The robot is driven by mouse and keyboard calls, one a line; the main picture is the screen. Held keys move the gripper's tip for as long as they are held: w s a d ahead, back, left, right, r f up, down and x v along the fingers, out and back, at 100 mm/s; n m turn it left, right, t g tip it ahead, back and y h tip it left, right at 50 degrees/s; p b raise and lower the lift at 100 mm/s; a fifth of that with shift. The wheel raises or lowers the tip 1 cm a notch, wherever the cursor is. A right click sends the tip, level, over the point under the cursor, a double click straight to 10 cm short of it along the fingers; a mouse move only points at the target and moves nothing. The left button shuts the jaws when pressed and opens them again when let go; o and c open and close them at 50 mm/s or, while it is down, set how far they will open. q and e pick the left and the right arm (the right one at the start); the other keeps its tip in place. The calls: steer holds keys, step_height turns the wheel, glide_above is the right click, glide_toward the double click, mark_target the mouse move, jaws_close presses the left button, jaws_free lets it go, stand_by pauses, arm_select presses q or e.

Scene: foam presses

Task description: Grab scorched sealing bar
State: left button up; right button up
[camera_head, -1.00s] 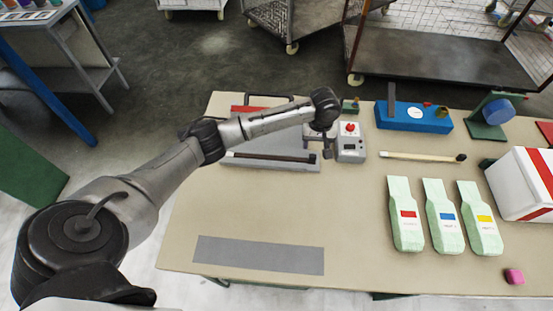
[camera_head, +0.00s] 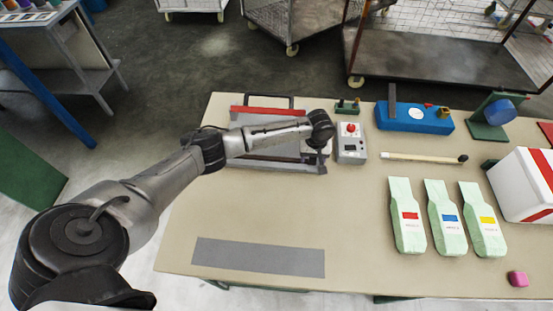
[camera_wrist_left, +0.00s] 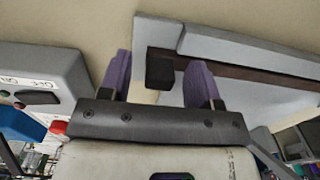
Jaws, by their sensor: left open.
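The scorched sealing bar is a long dark brown strip along the front of the grey sealing press (camera_head: 245,152). In the left wrist view the bar (camera_wrist_left: 240,64) runs across the pale press and ends in a black block (camera_wrist_left: 160,70). My left gripper (camera_head: 317,160) is over the press's right end in the head view, partly hiding the bar's end. In the left wrist view its purple fingers (camera_wrist_left: 160,82) are open, with the black block showing between them. I cannot tell whether they touch it. My right gripper is not in view.
A grey control box with a red button (camera_head: 350,142) stands close right of my left gripper. A pale stick with a dark end (camera_head: 420,157), a blue device (camera_head: 412,117) and several green bags (camera_head: 405,215) lie further right.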

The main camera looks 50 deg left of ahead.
arm_select(q)
steer(key=shift+c, duration=0.2)
steer(key=c, duration=1)
steer(key=shift+r, duration=0.1)
